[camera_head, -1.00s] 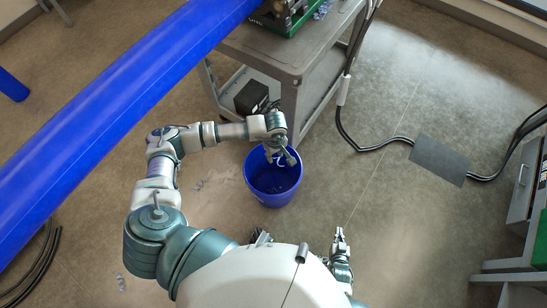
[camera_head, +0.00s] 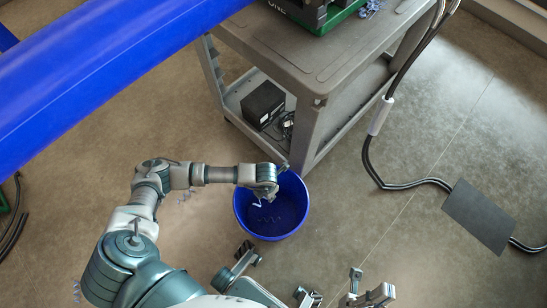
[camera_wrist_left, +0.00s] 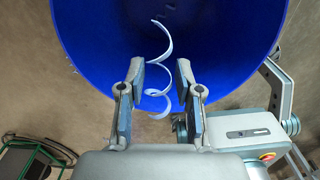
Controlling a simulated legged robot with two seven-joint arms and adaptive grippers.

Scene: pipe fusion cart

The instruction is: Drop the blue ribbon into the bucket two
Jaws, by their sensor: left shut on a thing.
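A single blue bucket (camera_head: 294,222) stands on the floor beside the cart; no number on it can be read. My left gripper (camera_head: 266,190) hangs over the bucket's upper left part, pointing down into it. In the left wrist view, a pale blue curled ribbon (camera_wrist_left: 164,52) shows between and beyond the fingers of my left gripper (camera_wrist_left: 160,88), against the bucket's blue inside. The left gripper is shut on this ribbon. A small piece of the ribbon (camera_head: 257,205) shows below it in the head view. My right gripper (camera_head: 370,284) is low at the bottom, fingers apart, empty.
A grey cart (camera_head: 318,62) with a black box (camera_head: 262,103) on its lower shelf stands just behind the bucket. A large blue pipe (camera_head: 90,75) crosses the upper left. Cables (camera_head: 405,185) and a dark plate (camera_head: 480,216) lie right. Floor right of the bucket is clear.

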